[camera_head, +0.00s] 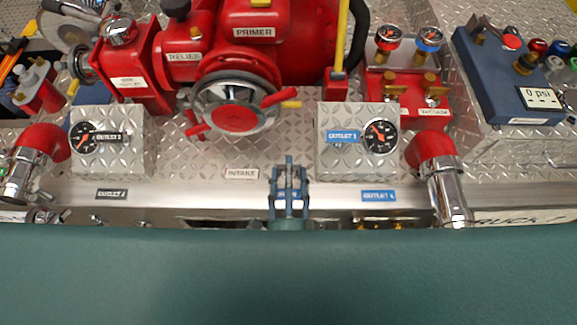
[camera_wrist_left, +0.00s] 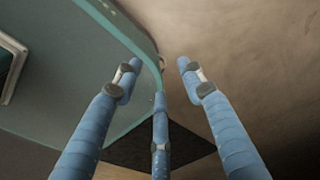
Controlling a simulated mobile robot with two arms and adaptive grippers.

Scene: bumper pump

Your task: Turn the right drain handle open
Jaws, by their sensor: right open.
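My right gripper (camera_head: 289,180), blue-grey, is in front of the middle of the pump panel's front edge in the head view. It is open, and I see nothing between its fingers. Small brass-coloured fittings (camera_head: 378,223) show under the edge to its right, mostly cut off by the teal surface in front; I cannot tell which is the right drain handle. My left gripper (camera_wrist_left: 158,82) shows in the left wrist view with its blue fingers spread and empty, away from the panel.
The red pump with its round chrome-rimmed intake (camera_head: 236,108) stands behind. Red and chrome outlet elbows (camera_head: 440,175) and (camera_head: 30,160) stick out at both sides. Gauge boxes (camera_head: 340,160) and (camera_head: 125,155) stand on the diamond plate. A blue box (camera_head: 500,75) is at the far right.

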